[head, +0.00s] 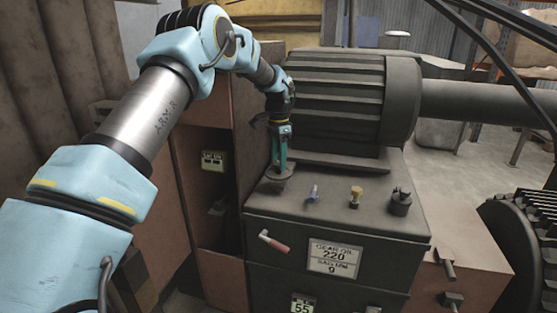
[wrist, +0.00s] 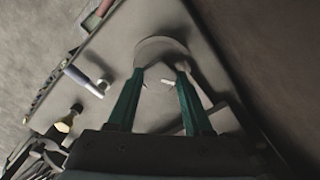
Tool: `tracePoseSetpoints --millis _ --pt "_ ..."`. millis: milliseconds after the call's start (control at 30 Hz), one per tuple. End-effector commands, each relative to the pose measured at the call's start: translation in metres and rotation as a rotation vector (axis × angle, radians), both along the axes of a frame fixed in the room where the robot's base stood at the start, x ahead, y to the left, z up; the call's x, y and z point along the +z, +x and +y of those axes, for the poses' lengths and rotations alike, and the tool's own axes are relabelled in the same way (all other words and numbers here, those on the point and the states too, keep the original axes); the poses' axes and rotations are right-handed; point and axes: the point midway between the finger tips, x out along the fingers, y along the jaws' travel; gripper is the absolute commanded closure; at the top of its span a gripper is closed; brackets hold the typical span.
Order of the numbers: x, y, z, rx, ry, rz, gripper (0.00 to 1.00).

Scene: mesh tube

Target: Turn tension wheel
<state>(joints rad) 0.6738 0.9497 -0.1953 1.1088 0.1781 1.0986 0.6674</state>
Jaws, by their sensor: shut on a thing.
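My gripper (head: 278,164) points down over the left rear of the dark machine box, with its green fingers on a small round wheel, seemingly the tension wheel (head: 279,174). In the wrist view the wheel shows as a grey disc (wrist: 160,47), with the gripper's two fingertips (wrist: 162,76) at its near edge, one on each side. The fingers are a little apart and shut on the wheel. The fingers partly hide the wheel and its lower part, and I see no marking that shows its angle.
A blue-grey lever (head: 314,192), a brass knob (head: 355,196) and a dark cap (head: 400,202) stand right of the wheel on the box top. A ribbed motor (head: 345,100) rises close behind. A red-handled crank (head: 274,242) is on the front face.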

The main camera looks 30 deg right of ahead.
Motion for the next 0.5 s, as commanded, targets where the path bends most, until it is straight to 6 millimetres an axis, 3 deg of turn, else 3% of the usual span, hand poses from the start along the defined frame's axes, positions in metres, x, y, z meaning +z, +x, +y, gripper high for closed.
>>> tracePoseSetpoints --millis 167,200,433,500 --pt "0.0002 0.0003 0.0002 0.001 0.000 -0.001 1.00" --pt "0.0002 0.0003 0.0002 0.001 0.000 -0.001 0.46" --pt "0.0001 0.0002 0.0001 0.002 0.000 0.000 0.20" --pt "0.0001 0.0002 0.0001 0.002 0.000 0.000 0.19"
